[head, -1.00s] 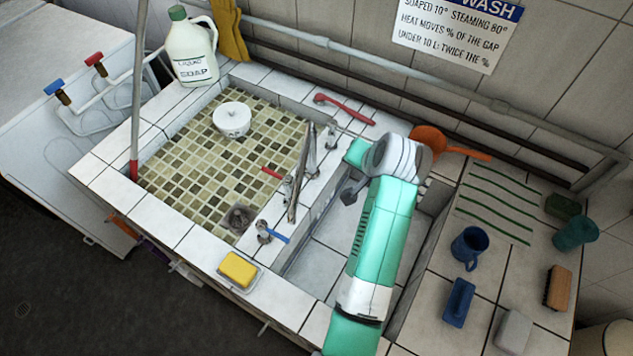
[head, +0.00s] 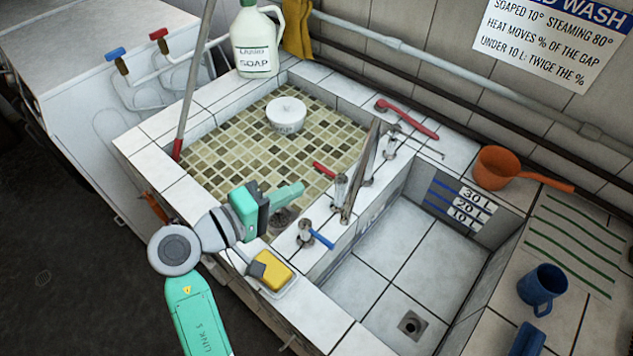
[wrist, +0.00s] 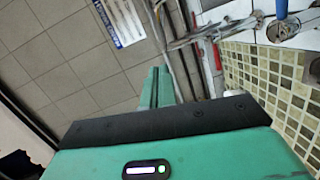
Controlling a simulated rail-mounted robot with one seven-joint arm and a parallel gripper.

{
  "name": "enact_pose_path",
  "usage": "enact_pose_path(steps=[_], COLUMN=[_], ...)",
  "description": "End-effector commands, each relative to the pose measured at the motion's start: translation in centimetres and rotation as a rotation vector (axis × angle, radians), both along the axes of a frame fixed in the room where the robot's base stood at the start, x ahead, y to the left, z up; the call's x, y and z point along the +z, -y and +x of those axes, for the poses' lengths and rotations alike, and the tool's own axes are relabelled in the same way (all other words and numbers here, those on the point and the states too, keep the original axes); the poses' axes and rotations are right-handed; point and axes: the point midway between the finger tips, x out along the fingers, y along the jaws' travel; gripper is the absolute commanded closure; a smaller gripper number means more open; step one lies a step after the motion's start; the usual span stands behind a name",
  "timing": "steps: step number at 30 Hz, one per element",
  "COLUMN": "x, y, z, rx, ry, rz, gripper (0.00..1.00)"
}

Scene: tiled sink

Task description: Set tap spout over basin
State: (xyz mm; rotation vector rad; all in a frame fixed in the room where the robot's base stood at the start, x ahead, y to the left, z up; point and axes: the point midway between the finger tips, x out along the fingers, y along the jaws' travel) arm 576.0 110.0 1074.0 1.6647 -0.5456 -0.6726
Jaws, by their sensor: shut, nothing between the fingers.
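The metal tap stands on the tiled wall between two basins, with a red lever (head: 324,170) and a blue lever (head: 320,239). Its long spout (head: 361,172) lies roughly along this dividing wall; exactly which side its tip overhangs is hard to tell. The mosaic basin (head: 225,135) is left of the wall, the deep plain-tiled basin (head: 405,250) right. My gripper (head: 299,190) is shut and empty above the near part of the mosaic basin, left of the tap and apart from the spout. In the wrist view my fingers (wrist: 155,85) are together, and the tap (wrist: 222,30) shows beyond them.
A yellow sponge (head: 270,270) lies on the front rim below my gripper. A soap jug (head: 255,40), red brush (head: 405,118) and orange scoop (head: 505,168) stand around the back. The deep basin is empty.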

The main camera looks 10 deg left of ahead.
Motion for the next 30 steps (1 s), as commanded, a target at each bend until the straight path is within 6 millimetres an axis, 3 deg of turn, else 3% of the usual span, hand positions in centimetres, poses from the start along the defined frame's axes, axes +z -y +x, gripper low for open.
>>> enact_pose_path(steps=[7,19,24,30], x=[0.0,-1.2,-1.7,-2.0], y=[1.4,7.2,9.7,10.8], z=[1.4,7.5,7.4,7.4], rx=[-0.003,-0.003,-0.002,0.000], ry=[-0.001,-0.001,-0.001,0.001], rz=[0.001,0.004,0.005,0.005], gripper=[1.00,1.00,1.00,1.00])
